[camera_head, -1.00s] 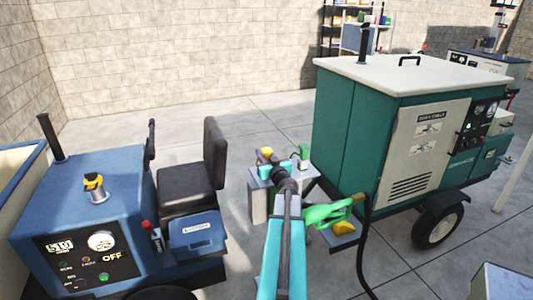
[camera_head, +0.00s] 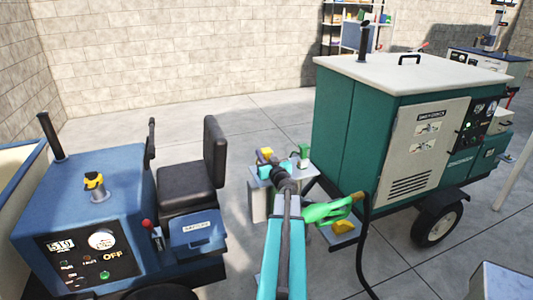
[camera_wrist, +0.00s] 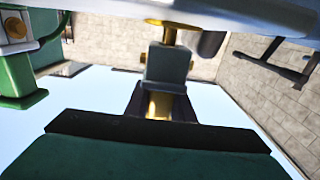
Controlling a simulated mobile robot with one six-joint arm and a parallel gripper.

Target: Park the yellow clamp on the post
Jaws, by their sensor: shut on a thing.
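My gripper (camera_head: 276,170) is at the small grey stand in the head view, just beyond the end of my teal arm. A small yellow piece, seemingly part of the yellow clamp (camera_head: 265,153), shows at its far left side. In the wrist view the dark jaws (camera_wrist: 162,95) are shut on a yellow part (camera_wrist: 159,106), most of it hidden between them. A brass-coloured stem (camera_wrist: 168,36) rises just beyond the jaws; I cannot tell whether it is the post or part of the clamp. A green clamp (camera_head: 304,152) stands close by on the right, also at left in the wrist view (camera_wrist: 18,75).
The grey stand (camera_head: 259,208) is between the blue vehicle (camera_head: 90,210) with its black seat (camera_head: 186,183) and the green generator (camera_head: 345,130). A black hose (camera_head: 364,240) hangs there.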

